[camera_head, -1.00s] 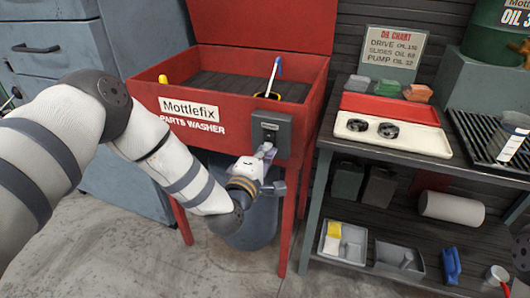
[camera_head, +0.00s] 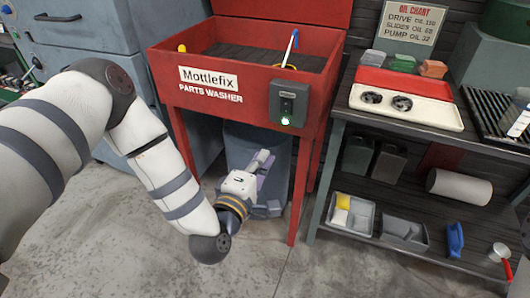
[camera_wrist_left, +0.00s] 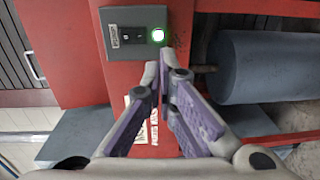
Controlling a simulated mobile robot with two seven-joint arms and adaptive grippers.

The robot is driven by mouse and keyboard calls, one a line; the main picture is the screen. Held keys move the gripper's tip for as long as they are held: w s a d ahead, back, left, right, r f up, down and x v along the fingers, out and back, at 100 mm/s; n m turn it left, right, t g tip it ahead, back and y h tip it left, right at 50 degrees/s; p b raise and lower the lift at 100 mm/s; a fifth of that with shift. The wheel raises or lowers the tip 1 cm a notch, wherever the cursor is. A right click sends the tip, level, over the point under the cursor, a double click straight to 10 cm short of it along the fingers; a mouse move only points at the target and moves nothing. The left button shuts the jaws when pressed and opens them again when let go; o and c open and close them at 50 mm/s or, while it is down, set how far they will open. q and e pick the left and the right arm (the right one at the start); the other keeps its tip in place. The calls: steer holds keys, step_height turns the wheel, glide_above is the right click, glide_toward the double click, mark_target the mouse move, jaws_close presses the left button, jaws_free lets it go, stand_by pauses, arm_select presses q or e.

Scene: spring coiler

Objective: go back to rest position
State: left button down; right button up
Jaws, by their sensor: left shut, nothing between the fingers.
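My left arm comes in from the left in the head view, and its gripper (camera_head: 264,170) hangs below and in front of the red parts washer (camera_head: 235,95). The gripper is apart from the grey switch box (camera_head: 288,103) on the washer's front, and a green light glows on the box. In the left wrist view the switch box (camera_wrist_left: 135,33) is ahead at the top, its green light lit. The purple-padded fingers (camera_wrist_left: 163,75) come together at the tips with nothing between them. My right gripper is in neither view.
A grey drum (camera_head: 238,148) stands under the washer, behind my left gripper. To the right a dark shelf bench (camera_head: 430,135) holds a cream tray (camera_head: 440,118), with grey bins (camera_head: 350,218) below. The concrete floor (camera_head: 330,270) in front is clear.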

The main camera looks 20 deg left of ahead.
arm_select(q)
steer(key=s+d+f+m+g+h+p, duration=0.1)
steer(key=s+d+f+m+g+h, duration=0.15)
steer(key=s+f+m+g, duration=1.1)
steer(key=s+a+m+g+y, duration=0.1)
steer(key=s+a+g, duration=0.1)
steer(key=s, duration=0.8)
steer(key=s+a+f+m+g+y+p, duration=0.1)
steer(key=s+a+g, duration=0.1)
steer(key=s, duration=0.8)
steer(key=s+a+f+m+g+y, duration=0.1)
steer(key=s+a, duration=0.3)
steer(key=s, duration=0.6)
steer(key=shift+s+f+m+g, duration=0.25)
steer(key=shift+m+g, duration=0.1)
steer(key=shift+g, duration=0.4)
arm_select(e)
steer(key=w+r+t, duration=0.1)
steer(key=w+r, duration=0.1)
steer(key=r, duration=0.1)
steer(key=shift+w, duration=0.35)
